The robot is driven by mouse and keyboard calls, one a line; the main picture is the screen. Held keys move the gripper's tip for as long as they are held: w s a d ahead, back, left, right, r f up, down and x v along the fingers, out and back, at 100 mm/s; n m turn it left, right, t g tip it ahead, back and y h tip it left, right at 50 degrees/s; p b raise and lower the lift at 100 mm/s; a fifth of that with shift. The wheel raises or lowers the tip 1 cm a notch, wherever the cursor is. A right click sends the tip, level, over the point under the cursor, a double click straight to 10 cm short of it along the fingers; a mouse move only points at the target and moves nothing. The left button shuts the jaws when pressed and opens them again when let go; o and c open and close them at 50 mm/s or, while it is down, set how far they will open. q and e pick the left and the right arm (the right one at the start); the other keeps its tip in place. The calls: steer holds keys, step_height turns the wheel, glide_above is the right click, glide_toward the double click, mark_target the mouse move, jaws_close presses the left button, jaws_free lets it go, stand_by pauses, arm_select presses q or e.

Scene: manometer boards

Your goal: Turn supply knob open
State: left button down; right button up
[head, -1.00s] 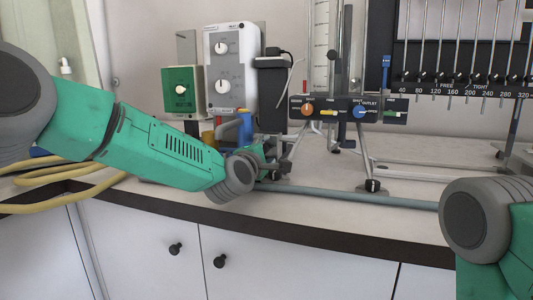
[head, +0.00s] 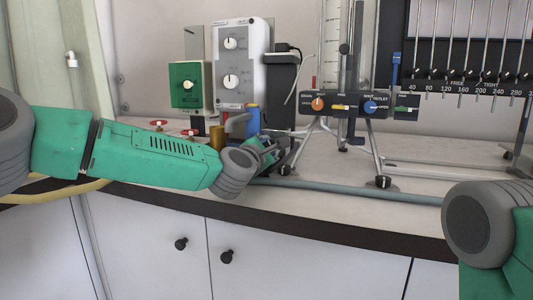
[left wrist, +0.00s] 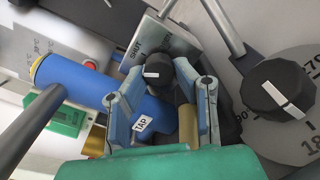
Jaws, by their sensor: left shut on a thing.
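A small black knob (left wrist: 157,71) with a white mark sits on a metal plate (left wrist: 165,42) in the left wrist view. The plate carries lettering that seems to include "SHUT". My left gripper (left wrist: 162,92) has its two fingers on either side of this knob and is shut on it. The blue cylinder also lies left of the fingers in the wrist view (left wrist: 90,85), near a "TAP" label. My right gripper is out of view.
A larger black knob (left wrist: 278,89) on a grey dial is right of the fingers. The manometer panel (head: 345,105) with orange and blue knobs stands to the right on legs. A white unit (head: 240,65) and green box (head: 190,86) stand behind. A hose (head: 340,191) runs along the counter.

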arm_select(q)
steer(key=shift+s+d+r, duration=0.1)
steer(key=shift+d+r, duration=0.15)
steer(key=shift+d, duration=0.05)
steer(key=c, duration=1.3)
jaws_free()
steer(key=shift+d, duration=0.2)
steer(key=shift+f, duration=0.1)
